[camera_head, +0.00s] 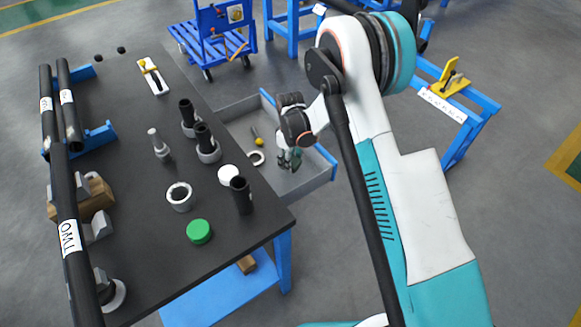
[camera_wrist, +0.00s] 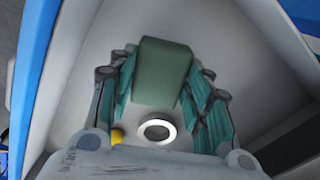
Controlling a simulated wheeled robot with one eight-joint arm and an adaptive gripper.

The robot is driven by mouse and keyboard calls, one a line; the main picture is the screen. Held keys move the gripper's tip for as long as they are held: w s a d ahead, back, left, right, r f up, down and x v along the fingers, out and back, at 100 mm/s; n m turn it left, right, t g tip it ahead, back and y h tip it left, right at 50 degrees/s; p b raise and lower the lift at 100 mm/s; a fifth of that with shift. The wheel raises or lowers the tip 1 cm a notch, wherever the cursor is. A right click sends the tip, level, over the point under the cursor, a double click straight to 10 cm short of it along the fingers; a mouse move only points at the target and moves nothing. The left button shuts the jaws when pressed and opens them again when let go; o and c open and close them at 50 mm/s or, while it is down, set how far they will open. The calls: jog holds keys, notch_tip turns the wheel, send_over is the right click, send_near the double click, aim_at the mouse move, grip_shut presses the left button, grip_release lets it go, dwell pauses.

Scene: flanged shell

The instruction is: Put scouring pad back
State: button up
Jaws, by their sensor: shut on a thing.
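The scouring pad (camera_wrist: 162,72) is a dull green block. In the wrist view it sits between the two teal-padded fingers of my gripper (camera_wrist: 160,95), which is shut on it. In the head view my gripper (camera_head: 289,160) reaches down into the open grey drawer (camera_head: 318,168) at the table's right side, with the pad small and mostly hidden there. The drawer's pale floor (camera_wrist: 85,75) lies beneath the pad in the wrist view. I cannot tell whether the pad touches the floor.
The drawer also holds a metal ring (camera_head: 257,158), also seen in the wrist view (camera_wrist: 157,129), and a yellow-ended tool (camera_head: 259,141). The black table (camera_head: 130,235) carries black tubes, a green lid (camera_head: 199,231) and a white disc (camera_head: 229,175). Drawer walls surround my gripper.

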jog(key=shift+f+b, duration=0.45)
jog(key=shift+f, duration=1.6)
jog(key=shift+f, duration=0.15)
jog(key=o, duration=1)
